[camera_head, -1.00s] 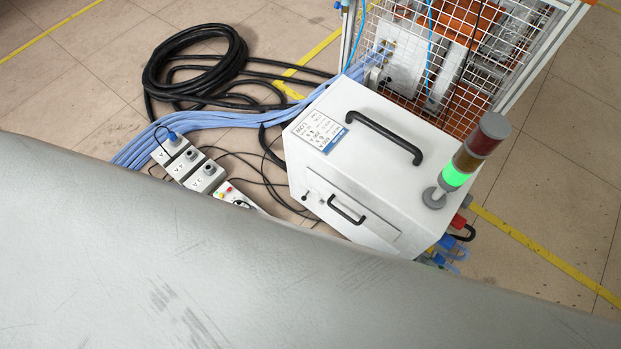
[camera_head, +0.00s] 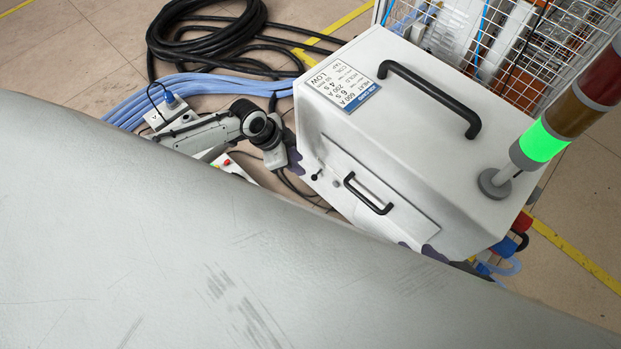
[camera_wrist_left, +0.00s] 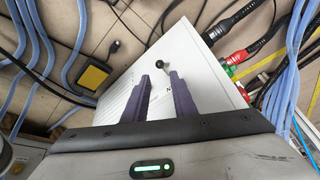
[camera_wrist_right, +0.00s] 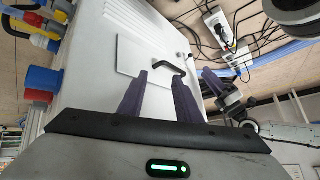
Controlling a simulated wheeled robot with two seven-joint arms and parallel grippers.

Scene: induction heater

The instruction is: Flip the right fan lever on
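The white heater cabinet (camera_head: 400,140) stands in front of me. In the left wrist view a small lever with a black knob (camera_wrist_left: 155,66) sticks out of a white cabinet face, just beyond my left fingertips. I cannot tell whether it is the right fan lever or which way it is set. My left gripper (camera_wrist_left: 160,76) is open and empty, fingers apart; in the head view it (camera_head: 292,156) is by the cabinet's left side. My right gripper (camera_wrist_right: 160,76) is open and empty, before the panel with the black handle (camera_wrist_right: 168,65). In the head view my body hides most of it.
A signal tower (camera_head: 555,120) glows green at the cabinet's right corner. A black cable coil (camera_head: 205,40) and blue hoses (camera_head: 200,87) lie on the floor at left, near white socket boxes (camera_head: 172,118). A wire cage (camera_head: 500,50) stands behind.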

